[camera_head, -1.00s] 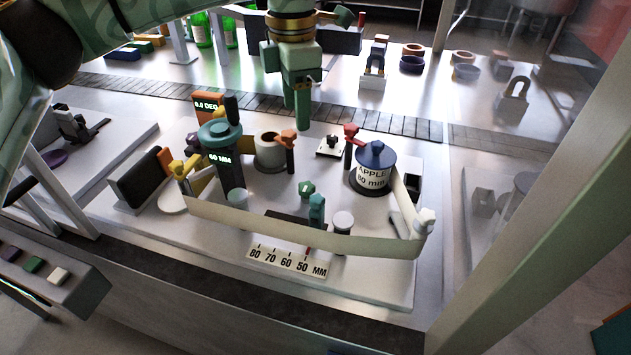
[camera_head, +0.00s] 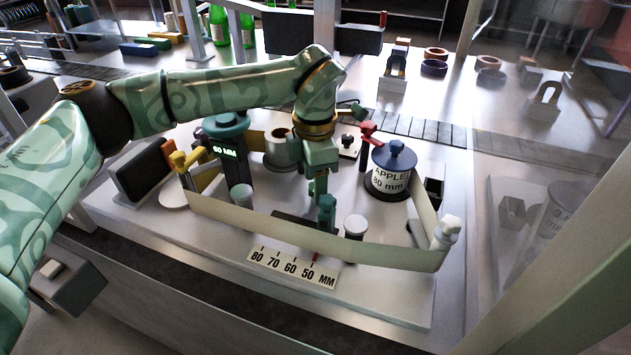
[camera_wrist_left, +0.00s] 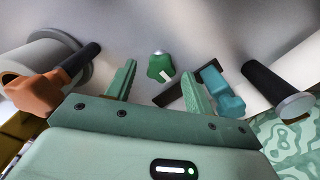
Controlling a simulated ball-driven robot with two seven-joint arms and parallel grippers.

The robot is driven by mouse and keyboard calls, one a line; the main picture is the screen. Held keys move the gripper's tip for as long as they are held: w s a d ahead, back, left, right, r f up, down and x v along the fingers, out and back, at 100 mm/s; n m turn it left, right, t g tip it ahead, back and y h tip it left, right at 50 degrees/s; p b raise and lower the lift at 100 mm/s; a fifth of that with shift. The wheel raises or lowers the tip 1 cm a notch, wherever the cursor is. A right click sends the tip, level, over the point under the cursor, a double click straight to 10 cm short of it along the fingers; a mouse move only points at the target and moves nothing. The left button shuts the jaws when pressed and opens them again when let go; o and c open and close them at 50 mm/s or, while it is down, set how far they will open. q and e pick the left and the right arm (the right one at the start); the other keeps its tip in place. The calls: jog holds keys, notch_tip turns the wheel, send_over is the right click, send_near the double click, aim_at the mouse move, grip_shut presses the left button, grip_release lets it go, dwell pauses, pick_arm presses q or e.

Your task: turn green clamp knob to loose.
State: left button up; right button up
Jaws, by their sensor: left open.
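The green clamp knob (camera_wrist_left: 160,67) is a small lobed knob with a white pointer mark. In the left wrist view it lies beyond and between my two spread fingertips, apart from both. In the head view my left gripper (camera_head: 317,190) points down over the board and hides the knob. In the left wrist view the gripper (camera_wrist_left: 158,76) is open and empty. A teal knob (camera_head: 327,207) stands just in front of the gripper in the head view; it also shows right of the fingers in the left wrist view (camera_wrist_left: 222,92). My right gripper is not in view.
A cream strip (camera_head: 300,238) curves around the board's front. A scale plate (camera_head: 292,268) lies before it. Short capped posts (camera_head: 241,195) flank the gripper. A blue-topped roll marked APPLE (camera_head: 391,180) stands right. An orange-handled part (camera_wrist_left: 35,93) and grey cylinder are near the left finger.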

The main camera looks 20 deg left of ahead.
pick_arm(q)
jog(key=shift+f, duration=0.25)
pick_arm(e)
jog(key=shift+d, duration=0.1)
pick_arm(q)
jog(key=shift+c, duration=0.3)
jog(key=c, duration=0.9)
jog(key=shift+r, duration=0.1)
